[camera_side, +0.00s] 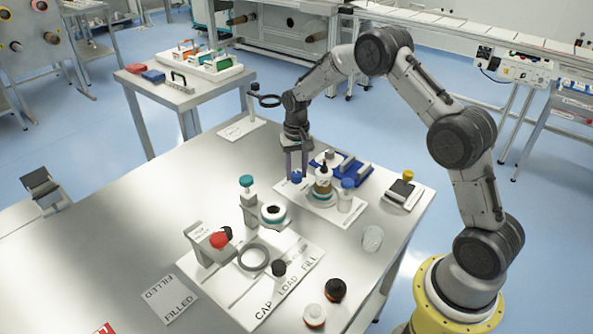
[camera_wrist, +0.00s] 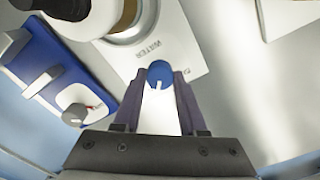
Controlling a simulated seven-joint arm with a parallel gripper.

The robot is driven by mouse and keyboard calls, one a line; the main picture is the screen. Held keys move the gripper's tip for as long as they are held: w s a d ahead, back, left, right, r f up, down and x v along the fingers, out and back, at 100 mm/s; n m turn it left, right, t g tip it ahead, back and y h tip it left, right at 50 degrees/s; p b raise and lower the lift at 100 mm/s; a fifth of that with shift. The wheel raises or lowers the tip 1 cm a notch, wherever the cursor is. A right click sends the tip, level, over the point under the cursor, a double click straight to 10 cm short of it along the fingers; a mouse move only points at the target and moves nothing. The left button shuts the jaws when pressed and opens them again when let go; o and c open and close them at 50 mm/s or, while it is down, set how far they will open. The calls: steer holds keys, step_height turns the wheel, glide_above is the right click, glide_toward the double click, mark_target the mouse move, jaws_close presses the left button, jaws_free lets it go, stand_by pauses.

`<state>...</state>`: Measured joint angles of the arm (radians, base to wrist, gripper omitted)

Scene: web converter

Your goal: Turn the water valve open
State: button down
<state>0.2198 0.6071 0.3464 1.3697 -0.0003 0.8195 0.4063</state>
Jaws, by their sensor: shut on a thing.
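The water valve has a round blue knob (camera_wrist: 160,74) with a white pointer line. It sits on a white plate (camera_wrist: 187,35) marked WATER. My gripper (camera_wrist: 163,85) is at the knob, with its two dark fingers on either side and shut on it. In the side view, my gripper (camera_side: 297,165) points straight down onto the blue knob (camera_side: 296,177), which shows between the fingertips. How far the valve is turned I cannot tell.
A small grey knob (camera_wrist: 74,114) shows in the wrist view. A red-knobbed fixture (camera_side: 219,240) stands nearer.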

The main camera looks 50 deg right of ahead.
mark_target(297, 174)
steer(key=shift+c, duration=2.3)
jaws_free()
step_height(297, 174, up, 14)
